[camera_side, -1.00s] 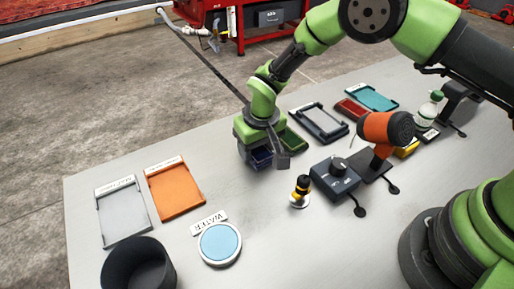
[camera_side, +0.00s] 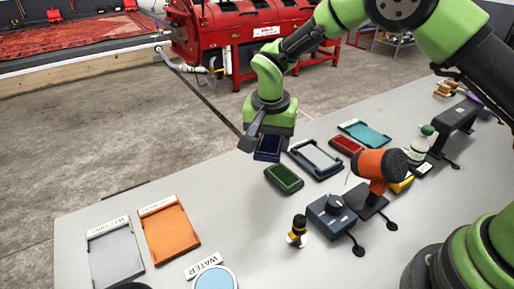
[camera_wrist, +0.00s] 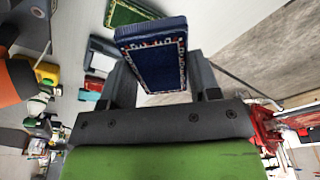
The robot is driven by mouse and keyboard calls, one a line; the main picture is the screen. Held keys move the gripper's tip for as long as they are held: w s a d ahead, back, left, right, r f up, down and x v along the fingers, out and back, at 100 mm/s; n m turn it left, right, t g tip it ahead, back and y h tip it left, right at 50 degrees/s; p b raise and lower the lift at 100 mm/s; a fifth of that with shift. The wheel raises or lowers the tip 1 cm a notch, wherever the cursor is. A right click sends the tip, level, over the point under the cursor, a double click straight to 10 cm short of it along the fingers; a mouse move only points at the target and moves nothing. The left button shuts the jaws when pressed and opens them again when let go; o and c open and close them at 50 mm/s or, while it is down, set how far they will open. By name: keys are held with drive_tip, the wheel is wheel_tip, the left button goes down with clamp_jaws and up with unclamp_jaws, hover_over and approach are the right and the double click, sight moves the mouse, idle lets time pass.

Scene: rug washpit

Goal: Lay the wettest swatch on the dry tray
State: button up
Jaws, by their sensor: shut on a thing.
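My gripper (camera_side: 266,142) is shut on a dark blue swatch (camera_side: 268,154) with a patterned border and holds it above the table. The swatch (camera_wrist: 155,58) also shows between the fingers in the wrist view. A green swatch (camera_side: 284,179) lies on the table just below and right of it. A red swatch (camera_side: 346,145) lies farther back. An orange tray (camera_side: 169,236) and a grey tray (camera_side: 117,262) lie at the left; their labels are too small to read surely. A dark-framed tray (camera_side: 296,152) and a teal tray (camera_side: 365,134) lie at the back. Which tray is the dry one is not legible.
An orange blower-like device (camera_side: 372,165) and a dark box with a knob (camera_side: 331,214) stand at the right. A blue round dish (camera_side: 214,281) sits beside a "WATER" label. The table's middle left is clear.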

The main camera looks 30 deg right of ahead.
drive_tip(key=d+m+g, duration=0.2)
drive_tip(key=d+m, duration=0.5)
drive_tip(key=m, duration=0.6)
drive_tip(key=m+g, duration=0.1)
drive_tip(key=m, duration=1)
approach(317, 156)
drive_tip(key=shift+s+a+y, duration=0.25)
drive_tip(key=shift+s+y, duration=0.15)
drive_tip(key=shift+s, duration=0.05)
drive_tip(key=d+m, duration=0.1)
drive_tip(key=m, duration=0.2)
drive_tip(key=shift+s+d+f, duration=0.1)
drive_tip(key=shift+s+d, duration=0.05)
drive_tip(key=shift+f, duration=2.85)
drive_tip(key=shift+f, duration=0.45)
drive_tip(key=o, duration=1.3)
drive_tip(key=shift+c, duration=0.2)
drive_tip(key=shift+r, duration=0.1)
